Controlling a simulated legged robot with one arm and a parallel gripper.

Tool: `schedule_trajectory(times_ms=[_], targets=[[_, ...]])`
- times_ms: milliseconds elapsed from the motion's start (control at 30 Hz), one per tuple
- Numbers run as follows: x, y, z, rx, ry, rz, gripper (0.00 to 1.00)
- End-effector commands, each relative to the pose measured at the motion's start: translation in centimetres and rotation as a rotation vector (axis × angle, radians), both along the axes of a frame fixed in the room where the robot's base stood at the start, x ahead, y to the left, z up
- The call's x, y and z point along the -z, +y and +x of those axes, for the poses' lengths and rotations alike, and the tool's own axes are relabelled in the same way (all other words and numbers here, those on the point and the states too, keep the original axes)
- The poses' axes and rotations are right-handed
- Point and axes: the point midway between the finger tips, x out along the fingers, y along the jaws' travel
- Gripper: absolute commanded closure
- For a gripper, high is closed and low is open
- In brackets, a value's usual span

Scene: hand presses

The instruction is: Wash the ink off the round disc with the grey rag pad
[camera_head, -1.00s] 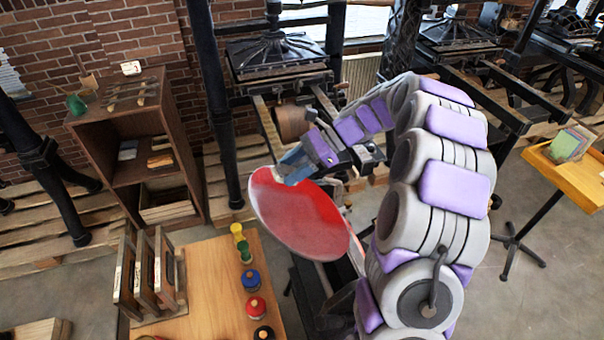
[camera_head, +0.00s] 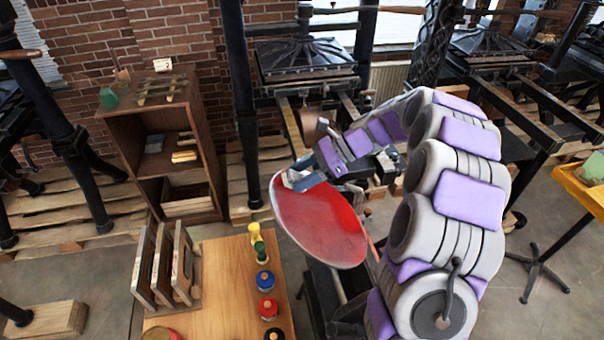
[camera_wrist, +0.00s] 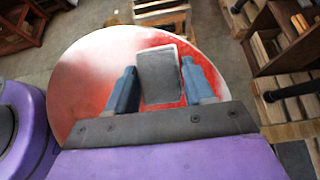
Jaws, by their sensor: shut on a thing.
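The round disc (camera_head: 325,228) is tilted on the press and looks mostly red in the head view. In the wrist view the disc (camera_wrist: 88,85) has red ink with pale, whitish areas along its left and upper rim and to the right. My gripper (camera_wrist: 159,66) is shut on the grey rag pad (camera_wrist: 158,80), which sits between its two blue fingers. In the head view my gripper (camera_head: 297,181) is at the disc's upper left edge. The pad lies over the disc's face; whether it touches cannot be told.
A wooden table (camera_head: 222,280) left of the disc bears upright wooden frames (camera_head: 165,265) and several coloured ink pots (camera_head: 266,280). A brown shelf (camera_head: 165,150) stands behind it. Other presses (camera_head: 305,62) stand at the back. A yellow stand (camera_head: 582,190) is at the right.

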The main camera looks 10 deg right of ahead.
Motion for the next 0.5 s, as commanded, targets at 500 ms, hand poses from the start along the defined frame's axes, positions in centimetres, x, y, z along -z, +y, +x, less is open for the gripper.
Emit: schedule_trajectory(times_ms=[500], targets=[[0.28,0.27,-0.02,-0.001,0.001,0.001,0.72]])
